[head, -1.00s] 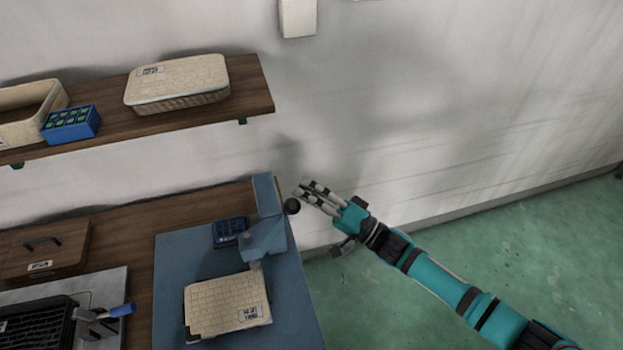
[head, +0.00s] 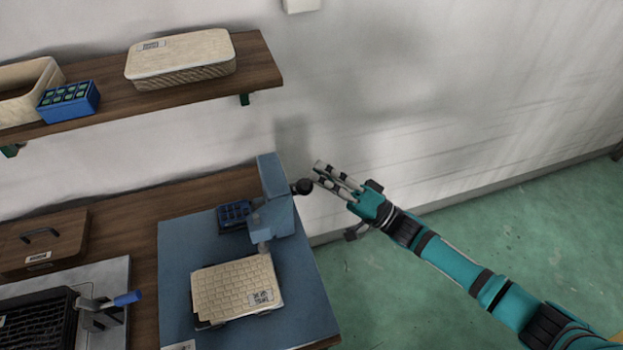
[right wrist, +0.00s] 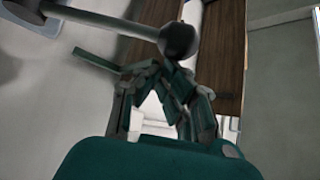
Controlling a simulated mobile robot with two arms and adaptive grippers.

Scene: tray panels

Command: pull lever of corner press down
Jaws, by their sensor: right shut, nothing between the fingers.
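The corner press (head: 272,205) is a blue-grey stand on a blue plate at the right end of the wooden bench. Its lever ends in a round black knob (head: 304,186) on the press's right side. My right gripper (head: 319,173) is shut and empty, just right of and slightly above the knob in the head view. In the right wrist view the knob (right wrist: 179,40) and its rod (right wrist: 110,20) show beyond the shut fingertips (right wrist: 160,72). I cannot tell whether the fingers touch the knob. My left gripper is not in view.
A cream tray panel (head: 235,287) lies on the blue plate (head: 180,250) in front of the press. A dark blue box (head: 233,214) sits left of the press. A wooden shelf (head: 262,75) is above. Open floor (head: 480,225) lies to the right.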

